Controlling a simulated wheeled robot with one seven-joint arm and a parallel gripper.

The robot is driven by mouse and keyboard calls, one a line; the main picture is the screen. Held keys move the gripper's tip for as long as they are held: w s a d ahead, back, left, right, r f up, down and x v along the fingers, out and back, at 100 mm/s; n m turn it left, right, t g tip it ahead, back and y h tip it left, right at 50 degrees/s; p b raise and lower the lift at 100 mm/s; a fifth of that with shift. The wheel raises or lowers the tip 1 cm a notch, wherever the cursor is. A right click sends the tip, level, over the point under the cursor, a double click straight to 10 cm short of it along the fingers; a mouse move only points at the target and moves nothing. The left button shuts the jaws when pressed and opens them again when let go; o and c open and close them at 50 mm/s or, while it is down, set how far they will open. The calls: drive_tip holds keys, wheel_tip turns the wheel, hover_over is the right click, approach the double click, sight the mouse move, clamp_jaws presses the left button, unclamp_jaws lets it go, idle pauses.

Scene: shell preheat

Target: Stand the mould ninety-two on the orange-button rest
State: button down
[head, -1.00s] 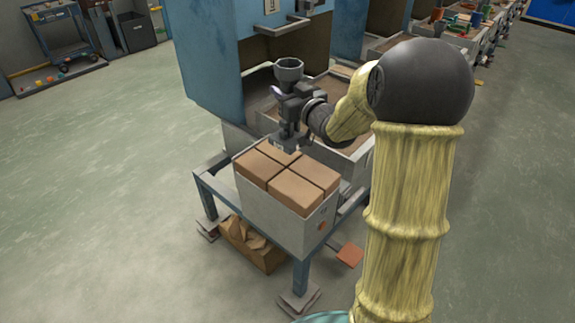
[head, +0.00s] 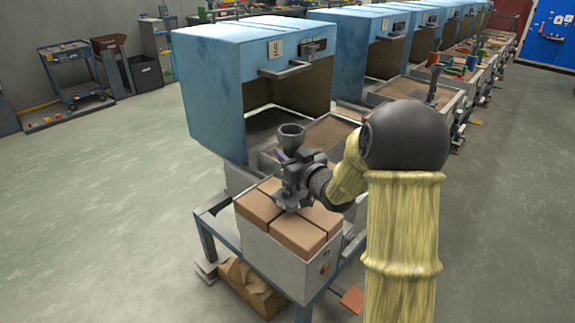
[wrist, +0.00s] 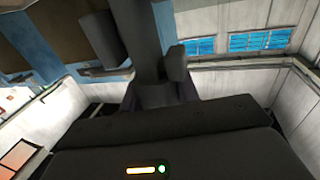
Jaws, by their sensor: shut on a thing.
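The mould ninety-two (head: 291,135) is a dark grey piece with a funnel-like cup facing up. No number on it is readable. My gripper (head: 293,172) is shut on it, and its dark body hides much of the mould's lower part. The wrist view shows a dark upright part (wrist: 143,35) between my fingers. The orange-button rest (head: 275,258) is a pale grey box with tan bricks on top and an orange button (head: 325,267) on its front. The mould is upright over the bricks, its lower end close to their middle; I cannot tell whether it touches.
A blue hooded furnace (head: 240,95) with a front handle stands right behind the rest. A sand-filled tray (head: 330,135) lies beside it. A row of similar stations runs back to the right. A blue trolley (head: 75,75) stands far left. The floor to the left is clear.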

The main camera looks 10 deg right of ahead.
drive_tip(key=shift+f+b, duration=0.35)
drive_tip(key=shift+f, duration=1.45)
drive_tip(key=shift+f, duration=0.1)
drive_tip(key=c, duration=1)
unclamp_jaws()
drive_tip(key=shift+c, duration=0.2)
drive_tip(key=shift+r, duration=0.2)
drive_tip(key=v, duration=1.2)
drive_tip(key=shift+f, duration=0.1)
